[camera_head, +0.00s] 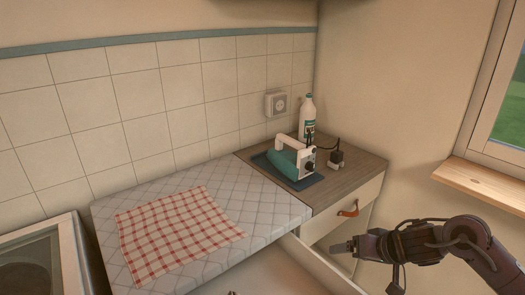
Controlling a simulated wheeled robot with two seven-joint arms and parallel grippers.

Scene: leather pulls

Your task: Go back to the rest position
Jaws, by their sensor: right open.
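My right gripper (343,247) is dark and comes in from the right on my jointed arm. It is open and empty, below and apart from the brown leather pull (348,209). The pull is on a white drawer front (340,217) under the wooden counter. My left gripper does not show.
A quilted pad (265,215) with a red checked cloth (175,232) lies left of the wooden counter (355,170). A teal and white iron (291,160) stands on a dark mat, near a white bottle (307,115). A wooden window sill (478,185) juts out at right.

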